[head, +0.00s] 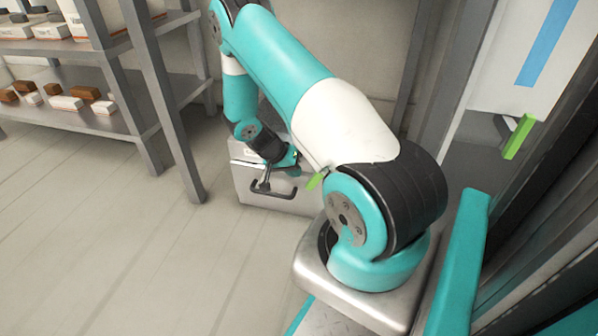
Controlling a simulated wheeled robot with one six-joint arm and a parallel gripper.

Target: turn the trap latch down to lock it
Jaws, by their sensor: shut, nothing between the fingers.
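A light grey metal box (247,190) with a dark handle (290,192) on its front stands on the floor in the middle of the head view, probably the trap. My arm hides much of its top and right side. A bright green lever-like piece (318,180) shows at the box's right, slanting, partly behind my arm; I cannot tell for sure that it is the latch. My gripper (262,186) is shut and empty, in front of the box, left of the handle and the green piece. I cannot tell whether it touches the box.
A grey metal shelf (100,122) with small brown and white boxes stands on the left, its post (178,140) near the box. A white panel with a blue strip (546,42) and another green piece (518,137) is at right. The left floor is clear.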

